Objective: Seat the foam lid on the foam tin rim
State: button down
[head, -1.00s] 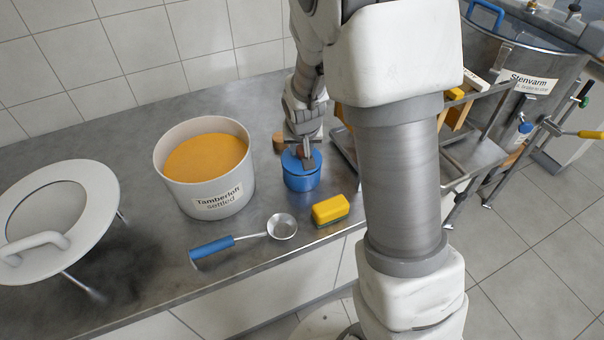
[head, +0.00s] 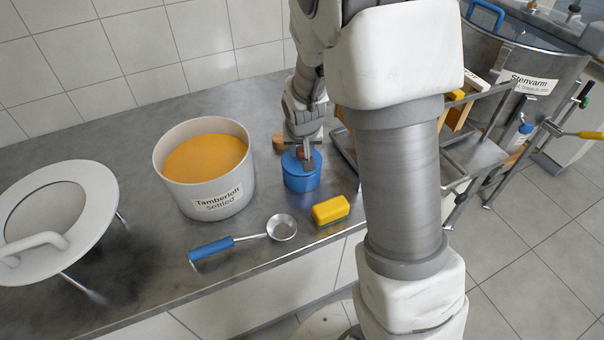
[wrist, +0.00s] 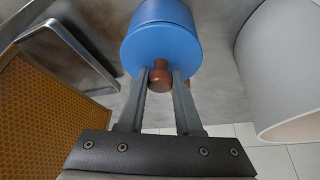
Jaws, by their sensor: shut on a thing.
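The blue foam tin (head: 302,181) stands on the steel counter, right of the white bucket. The blue foam lid (head: 316,160) lies over the tin's mouth; its round top fills the upper middle of the wrist view (wrist: 160,45). A brown knob (wrist: 160,80) is on the lid. My gripper (wrist: 160,76) is shut on this knob, one finger on each side; in the head view it points down at the tin (head: 304,162). The lid hides the rim, and I cannot tell whether it sits fully down.
The white bucket (head: 218,203) labelled Tamberloft stands left of the tin. A yellow sponge (head: 330,210) and a blue-handled ladle (head: 212,248) lie in front. A small brown object (head: 278,142) is behind. A honeycomb frame (wrist: 40,125) and steel tray (wrist: 70,60) are close by.

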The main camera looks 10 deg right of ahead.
jog(key=shift+f+b, duration=0.5)
dwell(0.8)
dwell(0.4)
jog(key=c, duration=0.8)
grip_release()
jog(key=shift+o, duration=0.2)
jog(key=shift+r, duration=0.15)
jog(key=shift+p+v, duration=1.1)
jog(key=shift+v, duration=0.45)
jog(key=shift+r, duration=0.15)
jog(key=shift+o, duration=0.4)
jog(key=o, duration=0.5)
